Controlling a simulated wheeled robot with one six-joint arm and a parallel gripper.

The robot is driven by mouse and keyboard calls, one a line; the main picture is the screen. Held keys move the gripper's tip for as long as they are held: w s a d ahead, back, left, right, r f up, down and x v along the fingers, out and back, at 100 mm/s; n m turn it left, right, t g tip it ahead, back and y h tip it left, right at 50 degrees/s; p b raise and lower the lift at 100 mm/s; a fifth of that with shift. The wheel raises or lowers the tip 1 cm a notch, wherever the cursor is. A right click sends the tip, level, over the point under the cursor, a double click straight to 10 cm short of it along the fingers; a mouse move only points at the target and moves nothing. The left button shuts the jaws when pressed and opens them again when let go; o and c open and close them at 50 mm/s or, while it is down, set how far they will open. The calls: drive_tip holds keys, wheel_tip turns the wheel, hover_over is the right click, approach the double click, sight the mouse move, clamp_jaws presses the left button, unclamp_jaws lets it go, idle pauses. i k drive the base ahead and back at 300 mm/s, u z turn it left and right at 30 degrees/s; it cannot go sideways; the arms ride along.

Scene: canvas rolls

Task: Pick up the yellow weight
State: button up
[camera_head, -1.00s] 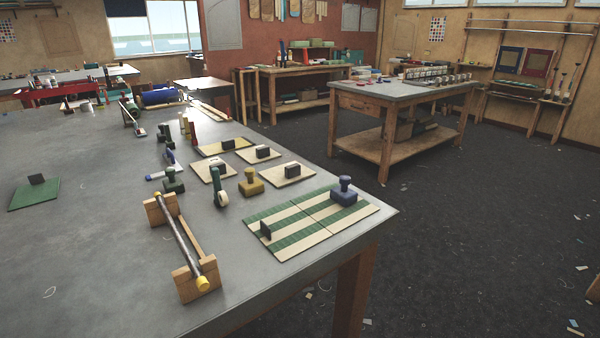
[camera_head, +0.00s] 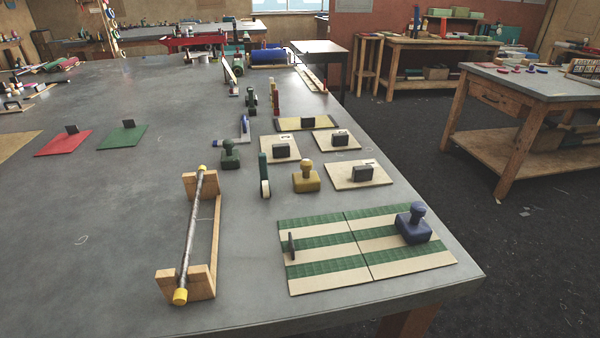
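The yellow weight (camera_head: 306,177) is a squat block with a round knob on top. It stands upright on the grey table (camera_head: 120,215), just right of a green tape dispenser (camera_head: 264,176) and left of a cream card with a black block (camera_head: 360,174). A green weight (camera_head: 230,154) of like shape stands to its left and farther back. A blue weight (camera_head: 412,224) stands on a green-and-cream striped mat (camera_head: 330,275) nearer the front right. My gripper is not in view.
A wooden stand with a metal rod (camera_head: 192,235) lies left of the striped mat. More cards with black blocks (camera_head: 281,147) lie behind the yellow weight. Red (camera_head: 62,144) and green (camera_head: 122,137) cards lie at left. The table's left front is mostly bare. Another workbench (camera_head: 520,85) stands at right.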

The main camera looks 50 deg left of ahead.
sight(306, 181)
drive_tip(key=u, duration=0.5)
drive_tip(key=i, duration=0.6)
drive_tip(key=u, duration=1.15)
drive_tip(key=i, duration=0.45)
drive_tip(key=u, duration=0.5)
